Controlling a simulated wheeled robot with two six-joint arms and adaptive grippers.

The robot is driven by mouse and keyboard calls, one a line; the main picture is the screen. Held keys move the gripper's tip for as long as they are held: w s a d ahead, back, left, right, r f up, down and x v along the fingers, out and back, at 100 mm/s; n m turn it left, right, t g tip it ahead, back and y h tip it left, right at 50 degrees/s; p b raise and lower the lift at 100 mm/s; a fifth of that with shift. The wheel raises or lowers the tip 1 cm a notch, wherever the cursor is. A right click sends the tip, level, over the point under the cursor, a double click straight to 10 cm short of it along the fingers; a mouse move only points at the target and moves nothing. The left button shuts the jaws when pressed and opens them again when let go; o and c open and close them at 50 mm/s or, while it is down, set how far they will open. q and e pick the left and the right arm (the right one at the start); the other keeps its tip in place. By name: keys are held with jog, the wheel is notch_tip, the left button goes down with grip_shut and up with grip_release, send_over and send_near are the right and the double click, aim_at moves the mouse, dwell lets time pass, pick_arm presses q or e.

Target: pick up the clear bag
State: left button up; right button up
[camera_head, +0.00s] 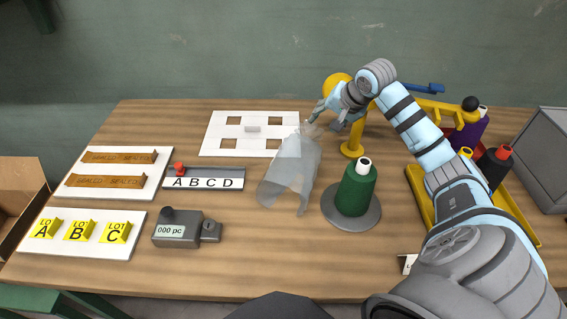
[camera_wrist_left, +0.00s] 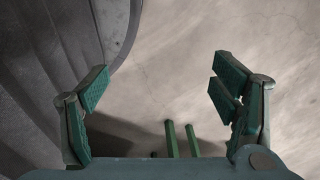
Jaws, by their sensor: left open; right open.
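The clear bag (camera_head: 291,172) stands on the wooden table near its middle in the head view, a translucent grey shape with a narrow top. My right gripper (camera_head: 312,122) is open at the bag's upper right edge, close to its top; I cannot tell whether it touches the bag. My left gripper is outside the head view. In the left wrist view my left gripper (camera_wrist_left: 163,95) is open and empty above a pale floor.
A green spool (camera_head: 356,190) on a round grey base stands right of the bag. An A B C D strip (camera_head: 203,183) and a grey counter (camera_head: 180,229) are left. A yellow tray (camera_head: 515,215) is right. The front-middle table is clear.

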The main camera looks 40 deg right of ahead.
jog(key=b, duration=0.1)
send_near(310, 135)
jog(key=x, duration=0.5)
jog(key=b+x, duration=0.1)
jog(key=x, duration=0.3)
jog(key=shift+a+f+b, duration=0.15)
jog(key=shift+a+b, duration=0.2)
jog(key=shift+b, duration=0.05)
pick_arm(q)
jog(key=f, duration=0.1)
jog(key=s+f, duration=0.1)
jog(key=shift+f, duration=0.3)
pick_arm(e)
jog(key=c, duration=1)
